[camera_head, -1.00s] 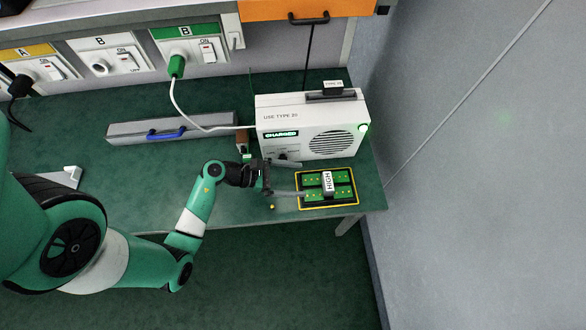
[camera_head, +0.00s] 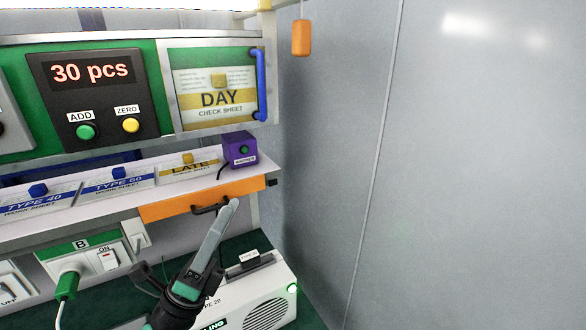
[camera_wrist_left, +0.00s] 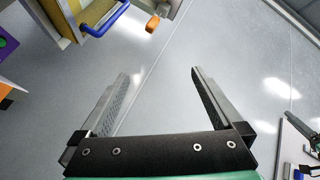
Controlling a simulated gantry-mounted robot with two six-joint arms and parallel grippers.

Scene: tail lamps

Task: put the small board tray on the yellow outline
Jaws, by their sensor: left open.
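The small board tray and the yellow outline are out of view in both current views. My left gripper (camera_head: 214,240) is raised in front of the orange drawer and above the white type 20 box. One long grey finger shows clearly in the head view, pointing up and to the right. In the left wrist view my left gripper (camera_wrist_left: 161,75) is open, with nothing between its fingers and the grey wall beyond.
The white box (camera_head: 266,285) stands at the bottom, with a sign ending in "LING". The orange drawer (camera_head: 190,199), a purple button box (camera_head: 239,149) and the DAY check-sheet door (camera_head: 217,90) are above. The wall (camera_head: 460,180) at right is bare.

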